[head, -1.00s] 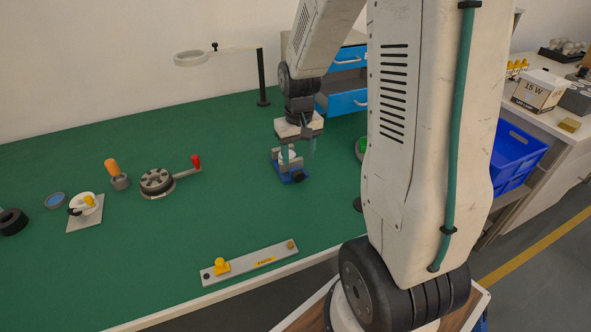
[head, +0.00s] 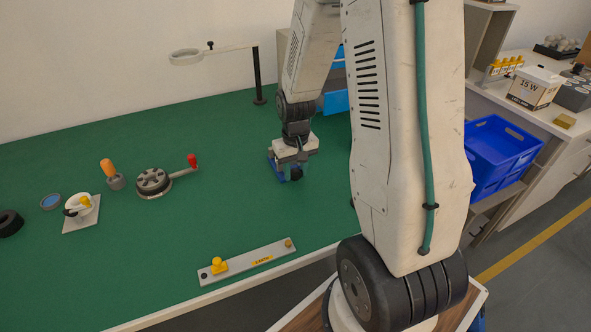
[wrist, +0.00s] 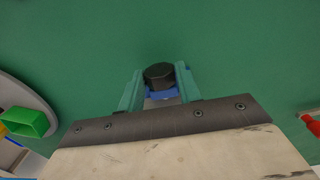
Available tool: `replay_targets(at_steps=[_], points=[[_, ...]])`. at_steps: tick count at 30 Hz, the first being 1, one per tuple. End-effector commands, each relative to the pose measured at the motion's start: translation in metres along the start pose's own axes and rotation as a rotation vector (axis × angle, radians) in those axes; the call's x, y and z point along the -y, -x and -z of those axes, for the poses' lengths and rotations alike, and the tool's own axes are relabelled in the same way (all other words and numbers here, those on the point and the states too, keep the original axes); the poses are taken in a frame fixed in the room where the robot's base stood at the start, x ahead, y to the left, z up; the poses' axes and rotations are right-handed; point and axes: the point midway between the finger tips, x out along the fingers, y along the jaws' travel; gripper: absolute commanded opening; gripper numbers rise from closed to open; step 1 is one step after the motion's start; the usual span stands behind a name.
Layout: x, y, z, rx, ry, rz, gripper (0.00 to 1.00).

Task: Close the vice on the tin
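The small blue vice (head: 272,164) stands on the green bench top, mostly covered by my gripper in the head view. In the wrist view, a strip of its blue body (wrist: 163,95) shows beside its dark round knob (wrist: 158,74). My gripper (wrist: 160,71) has its two teal fingers on opposite sides of this knob, with no clear gap, and looks shut on it. In the head view, my gripper (head: 296,173) is low over the vice's near side. The tin is hidden behind my gripper, so I cannot see how the jaws meet it.
A round fixture with a red-tipped handle (head: 155,181) lies to the left. A metal strip with yellow knobs (head: 245,262) lies near the front edge. A magnifier lamp (head: 258,80) stands behind. Blue crates (head: 495,155) are at right. Bench between is clear.

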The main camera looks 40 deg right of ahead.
Motion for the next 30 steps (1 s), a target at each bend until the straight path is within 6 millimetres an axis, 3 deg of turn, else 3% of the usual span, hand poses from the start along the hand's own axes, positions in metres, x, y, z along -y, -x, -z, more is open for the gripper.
replay_targets(at_steps=[18,28,29,30], points=[[-0.0049,-0.0009,-0.0013,0.004,-0.003,0.223,0.12],[-0.0043,-0.0007,-0.0009,0.002,0.0,0.232,0.12],[-0.0043,-0.0007,-0.0009,0.002,0.0,0.232,0.4],[-0.0043,-0.0006,-0.0009,0.002,0.0,0.232,0.51]])
